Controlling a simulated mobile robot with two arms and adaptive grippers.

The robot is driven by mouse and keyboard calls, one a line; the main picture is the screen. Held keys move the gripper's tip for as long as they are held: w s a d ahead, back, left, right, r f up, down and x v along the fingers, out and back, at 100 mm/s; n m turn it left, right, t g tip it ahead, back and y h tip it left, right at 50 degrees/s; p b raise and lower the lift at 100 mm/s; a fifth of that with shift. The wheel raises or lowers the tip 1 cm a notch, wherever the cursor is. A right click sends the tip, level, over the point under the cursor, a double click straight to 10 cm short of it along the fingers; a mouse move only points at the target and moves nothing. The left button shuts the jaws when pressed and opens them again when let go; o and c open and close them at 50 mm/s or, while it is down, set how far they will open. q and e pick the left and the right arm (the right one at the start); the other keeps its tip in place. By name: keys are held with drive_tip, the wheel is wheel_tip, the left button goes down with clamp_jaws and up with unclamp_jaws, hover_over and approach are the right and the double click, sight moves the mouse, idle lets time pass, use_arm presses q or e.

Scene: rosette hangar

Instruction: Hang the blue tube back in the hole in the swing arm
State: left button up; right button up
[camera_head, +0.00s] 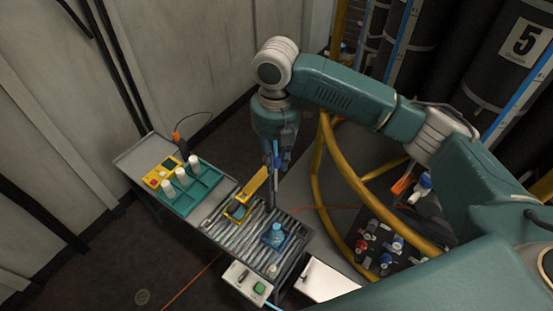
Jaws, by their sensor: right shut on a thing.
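My right gripper (273,177) points down beside the yellow swing arm (252,188), on its right side. It is shut on a slim blue tube (276,154), whose upper part shows at the fingers. Its lower end is hard to make out against the dark fingers. The swing arm reaches out over the roller bed, and its yellow square end (237,211) lies to the lower left of the gripper. The hole in it is too small to see clearly. My left gripper is not in view.
A blue-capped container (277,232) stands in a small holder on the rollers (240,232). A green tray (196,192) with white cylinders is at the left. A control box (247,283) sits at the front.

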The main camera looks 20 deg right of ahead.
drive_tip(key=w+a+f+b, duration=0.4)
drive_tip(key=a+b, duration=0.1)
drive_tip(key=a, duration=0.4)
drive_tip(key=shift+w+b, duration=0.35)
drive_tip(key=shift+b, duration=0.05)
drive_tip(key=shift+s+d+f, duration=0.1)
drive_tip(key=shift+f+p, duration=0.3)
drive_tip(key=shift+p, duration=0.1)
drive_tip(key=shift+f, duration=1.2)
